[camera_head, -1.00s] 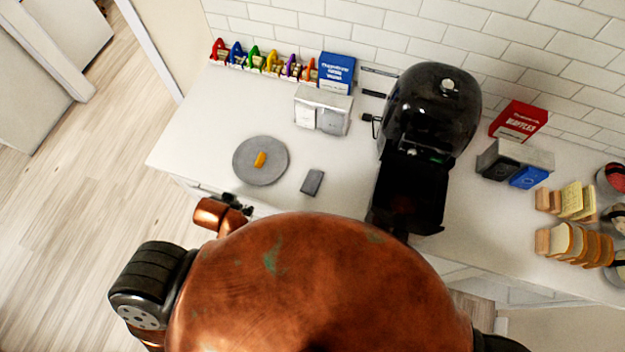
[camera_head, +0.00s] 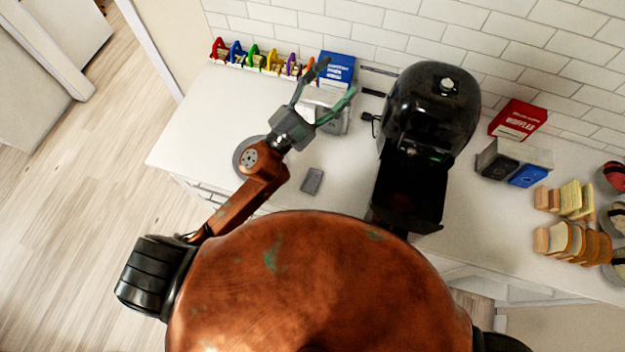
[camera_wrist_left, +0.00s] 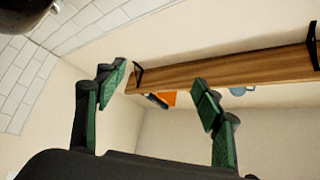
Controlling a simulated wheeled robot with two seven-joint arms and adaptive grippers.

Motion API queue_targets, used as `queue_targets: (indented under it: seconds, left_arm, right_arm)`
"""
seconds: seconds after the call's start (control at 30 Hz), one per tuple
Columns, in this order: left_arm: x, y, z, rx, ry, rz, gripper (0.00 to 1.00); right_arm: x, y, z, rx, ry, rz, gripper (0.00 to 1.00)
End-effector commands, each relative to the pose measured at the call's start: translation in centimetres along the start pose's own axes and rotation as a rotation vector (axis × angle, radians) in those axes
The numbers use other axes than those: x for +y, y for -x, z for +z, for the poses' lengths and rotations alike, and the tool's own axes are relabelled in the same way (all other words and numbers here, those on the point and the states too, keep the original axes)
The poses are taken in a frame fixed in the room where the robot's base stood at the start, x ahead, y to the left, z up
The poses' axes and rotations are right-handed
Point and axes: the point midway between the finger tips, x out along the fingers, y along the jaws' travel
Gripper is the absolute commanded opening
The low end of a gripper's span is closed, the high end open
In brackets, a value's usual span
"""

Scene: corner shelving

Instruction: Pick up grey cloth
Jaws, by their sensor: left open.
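The small grey cloth (camera_head: 312,181) lies flat on the white counter, right of the round grey plate (camera_head: 240,160), which my left arm mostly covers. My left gripper (camera_head: 337,82) is open and empty, with its fingers spread above the counter, in front of a silver box and the blue box. It is beyond the cloth, toward the wall, and apart from it. In the left wrist view the open green fingers (camera_wrist_left: 160,100) point at the wall and a wooden shelf, with nothing between them; the cloth does not show there. My right gripper is not in view.
A black machine (camera_head: 428,120) stands right of the cloth. The silver box (camera_head: 322,110), blue box (camera_head: 337,68) and several coloured clips (camera_head: 254,57) line the back. A red box (camera_head: 518,120) and bread slices (camera_head: 572,240) are at the right. The counter around the cloth is clear.

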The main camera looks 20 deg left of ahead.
Motion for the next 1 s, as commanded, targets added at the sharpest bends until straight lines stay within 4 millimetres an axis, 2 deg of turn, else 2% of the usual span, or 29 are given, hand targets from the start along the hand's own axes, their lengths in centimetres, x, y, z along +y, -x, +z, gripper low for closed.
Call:
queue_targets:
  seconds: [0.03, 0.1, 0.17, 0.2, 0.27, 0.3, 0.33, 0.37, 0.43, 0.5, 0.57, 0.6, 0.7, 0.8, 0.87, 1.0]
  left_arm:
    - [2.4, -1.2, -3.9, 0.144, -0.069, 0.081, 0.62]
    - [6.8, -1.3, -8.5, 0.335, -0.166, 0.22, 0.62]
    - [11.1, -0.3, -11.3, 0.48, -0.251, 0.36, 0.62]
    - [14.2, 0.8, -12.4, 0.567, -0.309, 0.465, 0.62]
    - [18.5, 3.1, -12.9, 0.677, -0.399, 0.634, 0.62]
    - [21.2, 4.9, -12.4, 0.737, -0.462, 0.755, 0.62]
    - [23.0, 6.3, -11.6, 0.773, -0.509, 0.849, 0.62]
    - [24.6, 7.8, -10.4, 0.803, -0.557, 0.947, 0.62]
    - [27.3, 11.1, -6.7, 0.837, -0.666, 1.176, 0.62]
    - [28.4, 14.0, -2.1, 0.829, -0.769, 1.398, 0.62]
    - [28.1, 16.0, 2.0, 0.791, -0.849, 1.577, 0.62]
    - [27.5, 17.1, 4.6, 0.753, -0.895, 1.686, 0.62]
    - [25.0, 19.1, 10.0, 0.64, -0.991, 1.91, 0.62]
    - [22.6, 20.2, 13.2, 0.538, -1.046, 2.053, 0.62]
    - [21.6, 20.6, 14.4, 0.494, -1.064, 2.105, 0.62]
    - [21.3, 21.3, 15.7, 0.456, -1.075, 2.15, 0.62]
  right_arm:
    - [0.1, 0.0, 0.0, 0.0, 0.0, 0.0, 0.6]
    - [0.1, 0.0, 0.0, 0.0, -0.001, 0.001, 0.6]
    - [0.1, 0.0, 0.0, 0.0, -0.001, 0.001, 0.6]
    - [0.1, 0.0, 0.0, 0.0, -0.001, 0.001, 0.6]
    - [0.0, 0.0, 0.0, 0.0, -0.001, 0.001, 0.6]
    - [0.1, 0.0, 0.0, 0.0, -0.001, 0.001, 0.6]
    - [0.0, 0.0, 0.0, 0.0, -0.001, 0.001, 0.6]
    - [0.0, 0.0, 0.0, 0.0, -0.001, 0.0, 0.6]
    - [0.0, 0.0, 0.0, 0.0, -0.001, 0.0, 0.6]
    - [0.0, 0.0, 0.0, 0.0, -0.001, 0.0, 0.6]
    - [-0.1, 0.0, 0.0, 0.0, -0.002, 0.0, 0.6]
    - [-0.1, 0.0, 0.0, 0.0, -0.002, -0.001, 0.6]
    - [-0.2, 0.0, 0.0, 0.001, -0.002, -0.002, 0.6]
    - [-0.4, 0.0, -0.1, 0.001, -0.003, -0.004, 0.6]
    - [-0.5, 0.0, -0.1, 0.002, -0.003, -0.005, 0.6]
    - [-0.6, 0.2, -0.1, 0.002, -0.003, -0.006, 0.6]
